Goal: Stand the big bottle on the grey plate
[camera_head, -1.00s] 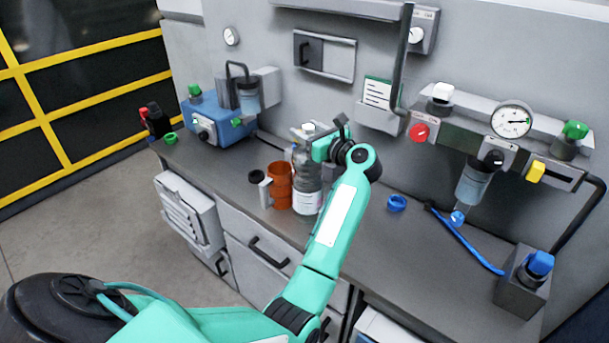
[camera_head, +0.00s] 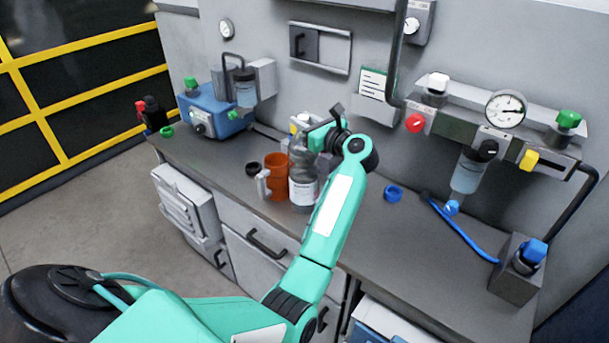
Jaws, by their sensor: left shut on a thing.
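The big bottle (camera_head: 303,184) is a clear, greyish bottle with a white label low on its body. It looks upright over the worktop, just right of an orange cup. My left gripper (camera_head: 318,139) is shut on the upper part of the bottle, coming from the right. The gripper and arm cover part of the bottle's right side. I cannot tell whether its base touches the surface below. I cannot make out a grey plate apart from the grey worktop. My right gripper is out of view.
The orange cup (camera_head: 276,177) and a small grey-white object (camera_head: 264,187) stand close left of the bottle. A blue ring (camera_head: 393,193) lies to the right. A blue machine (camera_head: 208,112) stands at the back left. The worktop (camera_head: 400,250) is clear at front right.

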